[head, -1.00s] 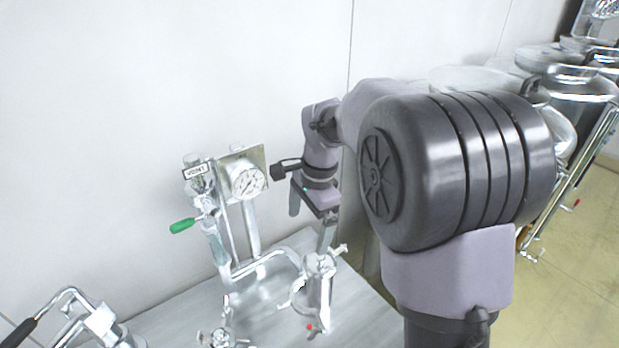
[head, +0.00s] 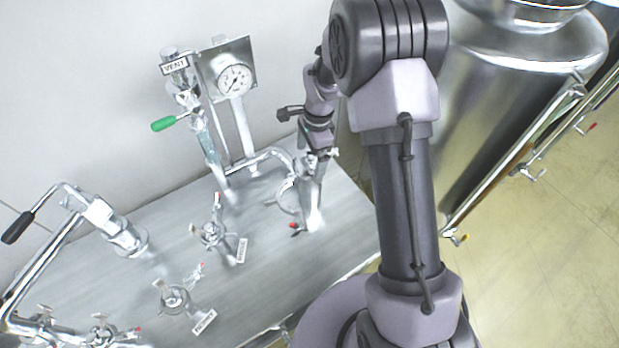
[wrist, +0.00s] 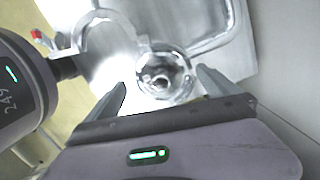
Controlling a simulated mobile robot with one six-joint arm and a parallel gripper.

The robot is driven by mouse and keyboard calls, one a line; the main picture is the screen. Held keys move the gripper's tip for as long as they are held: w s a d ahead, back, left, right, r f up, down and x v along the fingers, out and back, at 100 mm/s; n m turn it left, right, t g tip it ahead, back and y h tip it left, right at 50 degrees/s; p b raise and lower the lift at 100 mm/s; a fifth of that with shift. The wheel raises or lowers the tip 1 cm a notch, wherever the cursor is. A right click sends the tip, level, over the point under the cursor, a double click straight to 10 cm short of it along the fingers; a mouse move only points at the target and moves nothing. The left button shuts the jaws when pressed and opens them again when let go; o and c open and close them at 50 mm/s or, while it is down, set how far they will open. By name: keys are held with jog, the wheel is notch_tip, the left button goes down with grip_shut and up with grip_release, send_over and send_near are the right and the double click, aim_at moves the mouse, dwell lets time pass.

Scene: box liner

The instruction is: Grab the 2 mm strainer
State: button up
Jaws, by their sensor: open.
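A shiny metal cylindrical fitting (head: 312,208) stands upright at the right end of the steel table in the head view. No size mark is readable on it, so I cannot tell whether it is the 2 mm strainer. My gripper (head: 316,160) is above it, pointing down, and partly hides its top. In the wrist view my gripper (wrist: 161,84) is open. A round metal part with a dark opening (wrist: 166,72) shows between the fingers, with no clear grip on it. I cannot tell whether the fingers touch it.
The steel table (head: 130,300) carries several valves and clamps. A pipe with a black handle (head: 60,215) stands at left. A VENT-labelled valve with a green handle (head: 163,124) and a pressure gauge (head: 234,80) stand behind. A large steel tank (head: 500,80) is at right.

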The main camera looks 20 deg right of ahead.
jog(key=shift+w+f, duration=0.1)
jog(key=shift+f, duration=0.65)
jog(key=shift+r, duration=0.1)
jog(key=shift+c, duration=0.7)
jog(key=c, duration=1.9)
